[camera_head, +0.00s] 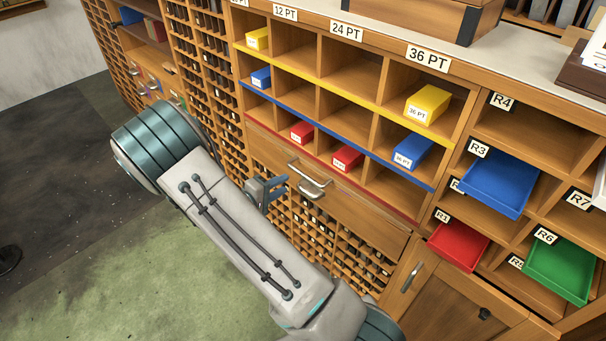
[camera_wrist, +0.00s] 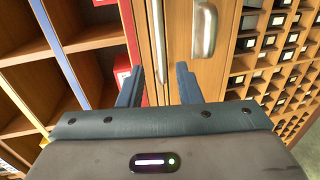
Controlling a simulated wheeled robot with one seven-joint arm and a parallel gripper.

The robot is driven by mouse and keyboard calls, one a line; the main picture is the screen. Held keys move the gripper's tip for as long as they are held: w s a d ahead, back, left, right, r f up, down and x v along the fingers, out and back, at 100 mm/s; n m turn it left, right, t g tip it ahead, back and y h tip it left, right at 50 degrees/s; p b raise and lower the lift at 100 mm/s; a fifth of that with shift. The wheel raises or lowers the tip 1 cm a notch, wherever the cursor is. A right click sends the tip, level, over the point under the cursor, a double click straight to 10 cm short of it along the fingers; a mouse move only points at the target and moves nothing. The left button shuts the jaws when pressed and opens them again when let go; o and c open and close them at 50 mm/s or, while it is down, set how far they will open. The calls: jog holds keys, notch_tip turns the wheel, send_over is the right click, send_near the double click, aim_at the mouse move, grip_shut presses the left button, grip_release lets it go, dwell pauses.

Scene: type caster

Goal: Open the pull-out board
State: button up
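The pull-out board (camera_head: 265,137) shows as a thin wooden edge under the red-striped bottom row of cubbies. A slim metal handle (camera_head: 303,172) is on it; the handle also shows in the wrist view (camera_wrist: 158,40). A drawer front (camera_head: 352,208) with a thicker metal handle (camera_head: 314,190) lies just below, and that handle shows in the wrist view (camera_wrist: 204,30). My gripper (camera_head: 279,188) is near the left ends of the handles. In the wrist view its two fingers (camera_wrist: 158,86) are apart and empty, with the slim handle lined up between them. The board looks pushed in.
Cubbies above hold yellow, blue and red boxes (camera_head: 428,104). Blue (camera_head: 498,183), red (camera_head: 458,245) and green (camera_head: 560,268) trays stick out at the right. A cupboard door handle (camera_head: 412,277) is below.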

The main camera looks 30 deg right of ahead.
aim_at(303, 174)
jog(key=x, duration=0.9)
jog(key=shift+d, duration=0.3)
grip_shut()
